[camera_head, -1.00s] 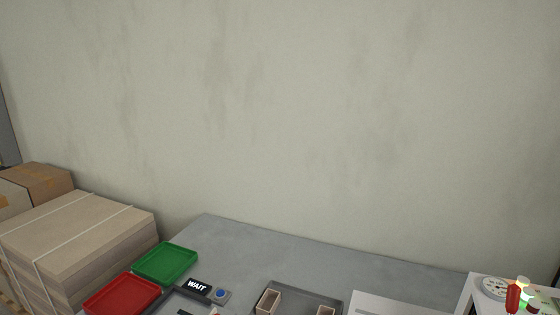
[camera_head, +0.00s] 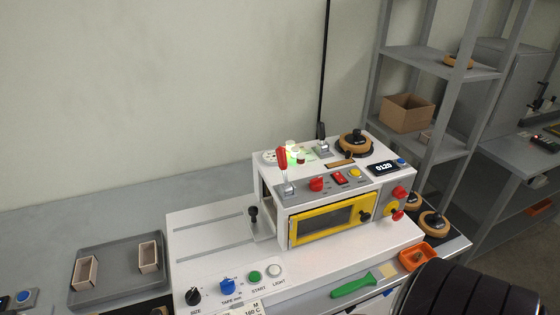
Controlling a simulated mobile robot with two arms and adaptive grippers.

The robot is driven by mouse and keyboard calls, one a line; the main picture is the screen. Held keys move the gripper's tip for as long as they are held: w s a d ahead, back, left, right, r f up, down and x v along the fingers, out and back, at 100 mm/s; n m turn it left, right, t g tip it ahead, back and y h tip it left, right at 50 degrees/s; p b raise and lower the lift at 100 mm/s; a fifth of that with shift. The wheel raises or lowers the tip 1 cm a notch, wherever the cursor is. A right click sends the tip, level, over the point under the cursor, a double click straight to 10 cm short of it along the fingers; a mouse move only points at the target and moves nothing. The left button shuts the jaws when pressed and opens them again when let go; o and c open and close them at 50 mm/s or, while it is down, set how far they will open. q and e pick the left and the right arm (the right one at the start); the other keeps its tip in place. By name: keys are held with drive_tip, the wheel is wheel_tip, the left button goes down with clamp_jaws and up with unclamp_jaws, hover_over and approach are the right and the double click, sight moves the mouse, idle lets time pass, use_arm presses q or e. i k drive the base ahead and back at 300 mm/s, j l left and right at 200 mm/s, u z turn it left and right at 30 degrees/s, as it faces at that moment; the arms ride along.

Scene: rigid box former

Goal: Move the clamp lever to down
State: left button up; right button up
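The box-forming machine (camera_head: 278,209) is white with a yellow-framed window (camera_head: 334,219) in its front. A lever with a red handle (camera_head: 281,160) stands upright on a small metal base at the machine's left front top corner. A second lever with a black handle (camera_head: 320,132) stands upright farther back on the top. I see no label that tells which one is the clamp lever. Neither of my grippers is in view. A black ribbed rounded part, probably of my own arm, fills the lower right corner and hides what is behind it.
A grey tray (camera_head: 112,288) with two small cartons stands at left. A panel with knobs and buttons (camera_head: 230,284) is in front of the machine. A green-handled tool (camera_head: 353,285) and an orange bin (camera_head: 417,256) lie at the front right. A shelf (camera_head: 424,62) stands behind at right.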

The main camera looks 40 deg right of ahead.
sight(281, 156)
drive_tip(key=k+l, duration=0.1)
drive_tip(key=l, duration=0.9)
drive_tip(key=k+l, duration=0.15)
drive_tip(key=l, duration=0.4)
drive_tip(key=k+l, duration=0.1)
drive_tip(key=l, duration=0.4)
drive_tip(key=k+l, duration=0.1)
drive_tip(key=l, duration=0.4)
drive_tip(key=k+l, duration=0.1)
drive_tip(key=l, duration=0.35)
drive_tip(key=l+u, duration=0.1)
drive_tip(key=l, duration=0.35)
drive_tip(key=k+l, duration=0.15)
drive_tip(key=l, duration=0.25)
drive_tip(key=k+l+u, duration=0.1)
drive_tip(key=l, duration=0.35)
drive_tip(key=k+l+u, duration=0.1)
drive_tip(key=l, duration=0.3)
drive_tip(key=k+l, duration=0.15)
drive_tip(key=l, duration=0.3)
drive_tip(key=l+u, duration=0.1)
drive_tip(key=u, duration=0.85)
